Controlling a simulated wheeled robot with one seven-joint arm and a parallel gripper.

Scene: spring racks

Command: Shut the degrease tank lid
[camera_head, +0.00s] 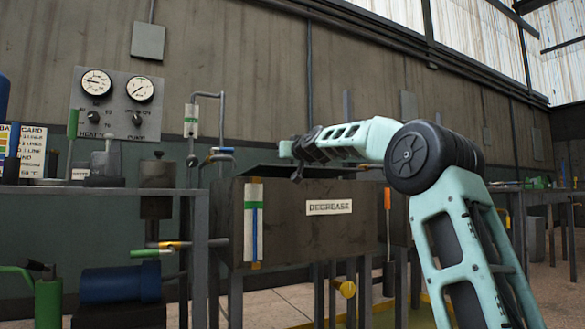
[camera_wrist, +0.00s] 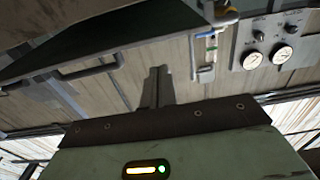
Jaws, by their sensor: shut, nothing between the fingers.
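The degrease tank (camera_head: 285,235) is a dark box with a white DEGREASE label on its front, in the middle of the head view. Its lid (camera_head: 258,170) is a thin dark plate, seen almost edge-on and nearly level at the tank's top. I cannot tell whether it is fully seated. My gripper (camera_head: 297,177) is over the tank, close to the lid; contact cannot be told. In the wrist view my gripper (camera_wrist: 158,84) is shut and empty. A dark panel with a bar handle (camera_wrist: 90,72), probably the lid, shows at upper left there.
A gauge panel (camera_head: 117,104) hangs on the wall at left; it also shows in the wrist view (camera_wrist: 272,45). Pipes and valves (camera_head: 215,155) stand just left of the tank. A bench with a blue motor (camera_head: 120,284) below is at left. Another bench (camera_head: 530,195) is at right.

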